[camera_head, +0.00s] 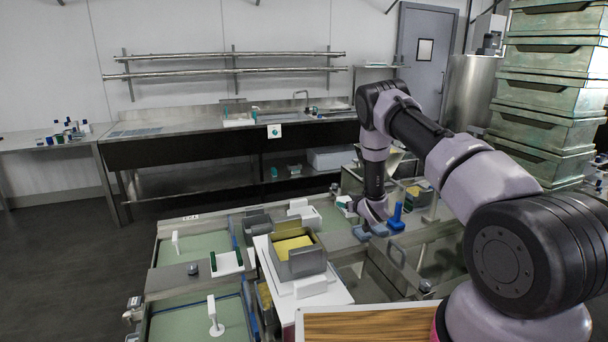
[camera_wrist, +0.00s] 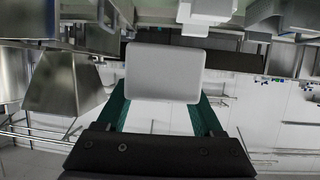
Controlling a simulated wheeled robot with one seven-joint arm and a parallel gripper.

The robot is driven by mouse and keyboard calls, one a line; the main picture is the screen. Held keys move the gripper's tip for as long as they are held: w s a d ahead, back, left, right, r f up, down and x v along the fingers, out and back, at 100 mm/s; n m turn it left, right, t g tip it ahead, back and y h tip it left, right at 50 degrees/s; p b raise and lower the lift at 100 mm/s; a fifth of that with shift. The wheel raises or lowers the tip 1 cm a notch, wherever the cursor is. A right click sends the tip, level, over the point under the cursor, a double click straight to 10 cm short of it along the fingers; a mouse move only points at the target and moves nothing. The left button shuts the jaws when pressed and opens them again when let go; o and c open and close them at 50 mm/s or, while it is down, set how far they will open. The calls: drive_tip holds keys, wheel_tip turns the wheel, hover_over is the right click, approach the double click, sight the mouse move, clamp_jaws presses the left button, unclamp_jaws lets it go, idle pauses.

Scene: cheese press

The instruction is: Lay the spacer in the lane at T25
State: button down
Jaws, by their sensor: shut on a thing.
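My gripper (camera_wrist: 163,105) is shut on a pale grey, round-cornered slab (camera_wrist: 165,72), which I take to be the spacer. Its broad face fills the middle of the wrist view between the two green fingers. In the head view, the held slab shows only as a small pale patch beside my wrist, above the middle of the vat area. A small label (camera_head: 191,217) stands on the far left rim of the green-floored vats (camera_head: 195,245); its text is too small to read. I cannot tell which lane is T25.
A grey box with yellow contents (camera_head: 294,252) stands on a white board right of the green vats. A blue handled thing (camera_head: 396,218) stands right of my wrist. A white upright piece (camera_head: 213,312) stands in the near vat. Stacked crates (camera_head: 545,95) rise at right.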

drive_tip(key=s+d+r+m+h, duration=0.1)
drive_tip(key=s+d+r, duration=0.2)
drive_tip(key=s+r, duration=0.7)
drive_tip(key=s+d+r+m+h, duration=0.1)
drive_tip(key=s+d+r, duration=0.3)
drive_tip(key=s+r, duration=0.5)
drive_tip(key=shift+s+r+m+h, duration=0.4)
drive_tip(key=shift+s+h, duration=0.2)
drive_tip(key=shift+s, duration=0.65)
